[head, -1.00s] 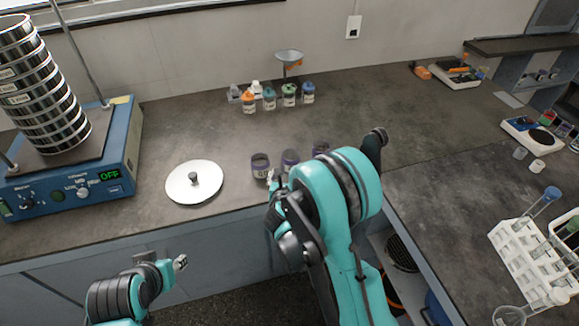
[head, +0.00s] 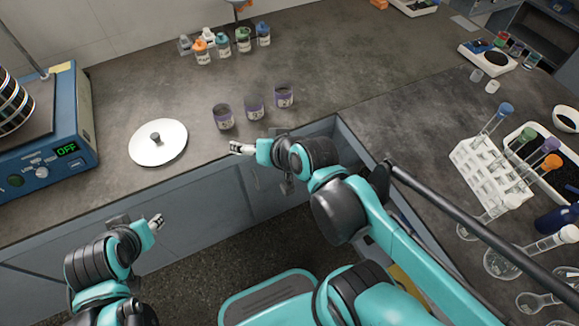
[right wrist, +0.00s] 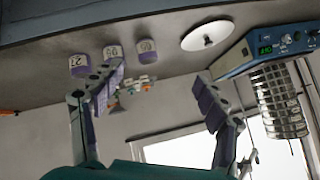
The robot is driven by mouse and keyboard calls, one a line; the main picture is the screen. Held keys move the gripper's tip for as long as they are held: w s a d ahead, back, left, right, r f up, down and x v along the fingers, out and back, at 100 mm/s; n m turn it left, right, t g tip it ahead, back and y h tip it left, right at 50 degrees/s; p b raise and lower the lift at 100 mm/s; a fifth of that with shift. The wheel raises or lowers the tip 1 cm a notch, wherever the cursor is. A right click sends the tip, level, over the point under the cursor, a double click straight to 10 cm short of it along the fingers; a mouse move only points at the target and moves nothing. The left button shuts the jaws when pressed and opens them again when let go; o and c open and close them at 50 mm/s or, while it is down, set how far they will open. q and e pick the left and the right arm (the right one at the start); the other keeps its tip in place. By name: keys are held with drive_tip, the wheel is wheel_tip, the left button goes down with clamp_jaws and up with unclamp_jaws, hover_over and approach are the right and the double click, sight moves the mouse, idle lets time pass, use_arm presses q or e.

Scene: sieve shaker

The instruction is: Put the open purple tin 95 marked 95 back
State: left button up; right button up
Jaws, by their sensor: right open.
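Three open purple tins stand upright in a slanting row near the counter's front edge. The middle one is tin 95 (head: 253,107), and it also shows in the right wrist view (right wrist: 112,53). Tin 60 (head: 223,117) is left of it in the head view, and tin 27 (head: 284,96) is right of it. My right gripper (head: 236,148) is open and empty at the counter edge, in front of the tins and apart from them; its spread fingers show in the right wrist view (right wrist: 157,88). My left gripper (head: 157,222) hangs low in front of the cabinets, touching nothing.
A round metal lid (head: 158,142) lies left of the tins. The blue sieve shaker (head: 72,130) reads OFF. Several capped bottles (head: 243,40) stand behind. A white tube rack (head: 480,165) and glassware are at right. Counter around the tins is clear.

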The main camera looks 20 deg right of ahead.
drive_tip(key=s+d+f+n+g+h, duration=0.2)
drive_tip(key=s+d+f, duration=0.1)
drive_tip(key=s+d, duration=0.3)
drive_tip(key=shift+s+f+n+g+h, duration=0.3)
drive_tip(key=shift+s+f+n+h, duration=0.1)
drive_tip(key=shift+s, duration=0.25)
